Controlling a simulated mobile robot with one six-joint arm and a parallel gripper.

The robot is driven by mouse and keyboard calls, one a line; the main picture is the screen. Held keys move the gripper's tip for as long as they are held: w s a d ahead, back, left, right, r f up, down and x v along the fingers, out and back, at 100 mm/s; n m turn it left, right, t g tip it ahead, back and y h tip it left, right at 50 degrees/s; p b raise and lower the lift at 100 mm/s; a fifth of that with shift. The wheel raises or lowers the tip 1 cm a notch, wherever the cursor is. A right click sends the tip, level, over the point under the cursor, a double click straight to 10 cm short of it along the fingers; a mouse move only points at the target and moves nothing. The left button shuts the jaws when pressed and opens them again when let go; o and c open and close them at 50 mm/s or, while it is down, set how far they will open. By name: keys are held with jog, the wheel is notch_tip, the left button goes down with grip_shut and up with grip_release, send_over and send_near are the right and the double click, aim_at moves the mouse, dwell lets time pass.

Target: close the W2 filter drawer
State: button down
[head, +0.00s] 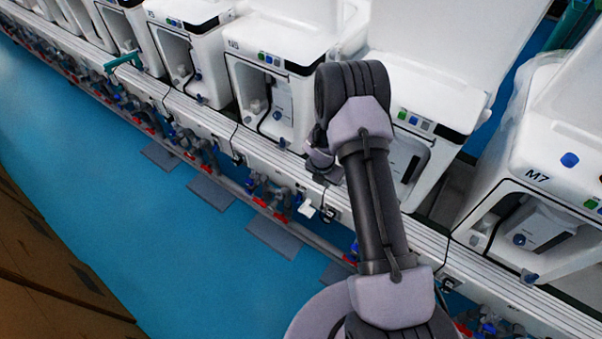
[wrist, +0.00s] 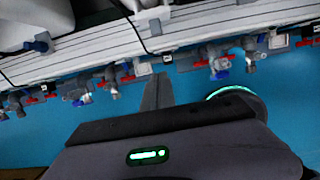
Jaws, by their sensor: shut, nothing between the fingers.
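No W2 label is legible, so I cannot tell which machine holds that drawer. The machine behind my arm (head: 440,95) has its label hidden and its front bay partly covered. The M7 machine (head: 560,150) at the right has a grey unit with a blue knob (head: 519,239) in its open bay. My gripper (head: 324,172) is small and partly hidden below my arm's bend in the head view, near the bench edge. It is shut and holds nothing.
White machines stand in a row on a long white rail bench (head: 240,135). Pipes with red and blue valves (wrist: 219,64) run below its edge. Grey mats (head: 213,193) lie on the open blue floor (head: 120,190). Brown boxes (head: 40,260) stand at lower left.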

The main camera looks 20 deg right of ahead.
jog(key=w+d+f+b, duration=0.3)
jog(key=d+f+b, duration=0.2)
jog(key=f, duration=0.4)
jog(key=shift+w+d+f, duration=0.25)
jog(key=shift+w+f, duration=0.05)
